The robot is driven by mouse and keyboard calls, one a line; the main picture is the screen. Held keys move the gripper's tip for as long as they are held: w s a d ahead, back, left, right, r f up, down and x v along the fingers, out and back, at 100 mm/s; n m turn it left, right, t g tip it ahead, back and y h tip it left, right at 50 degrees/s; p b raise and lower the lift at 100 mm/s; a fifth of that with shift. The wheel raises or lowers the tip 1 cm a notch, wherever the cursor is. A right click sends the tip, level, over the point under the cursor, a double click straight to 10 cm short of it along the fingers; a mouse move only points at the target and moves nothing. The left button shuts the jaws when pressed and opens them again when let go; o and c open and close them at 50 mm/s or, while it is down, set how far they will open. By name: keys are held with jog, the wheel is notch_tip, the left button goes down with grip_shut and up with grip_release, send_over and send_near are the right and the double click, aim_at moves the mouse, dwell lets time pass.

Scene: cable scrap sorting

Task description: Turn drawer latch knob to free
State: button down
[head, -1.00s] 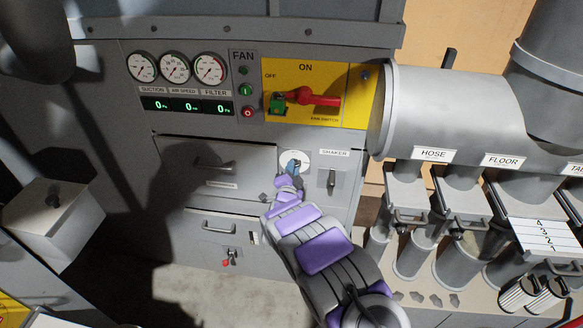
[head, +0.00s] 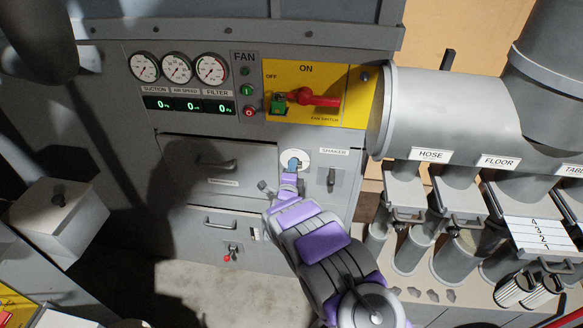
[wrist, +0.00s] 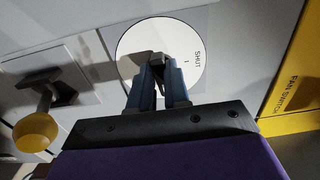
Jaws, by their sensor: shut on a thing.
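The latch knob (wrist: 160,62) is a small dark piece in front of a round white dial (wrist: 190,60) marked SHUT. The dial also shows in the head view (head: 303,157), right of the upper drawer (head: 205,185). My gripper (wrist: 162,75) has blue fingers on either side of the knob and is shut on it. In the head view my gripper (head: 292,166) reaches the dial from below. The fingers hide part of the knob and dial. The upper drawer looks closed.
The shaker lever (head: 331,180) is close to the right of the dial. The yellow fan switch panel (head: 331,79) with its red handle is above. A yellow ball (wrist: 35,132) on a dark mount is at the left in the wrist view. Labelled pipes stand at the right.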

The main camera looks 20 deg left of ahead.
jog(key=shift+d+f, duration=0.2)
jog(key=shift+d, duration=0.05)
jog(key=c, duration=1.1)
grip_release()
jog(key=shift+r, duration=0.1)
jog(key=shift+s+a, duration=0.1)
jog(key=p+v, duration=0.1)
jog(key=v, duration=1.6)
jog(key=shift+p, duration=0.4)
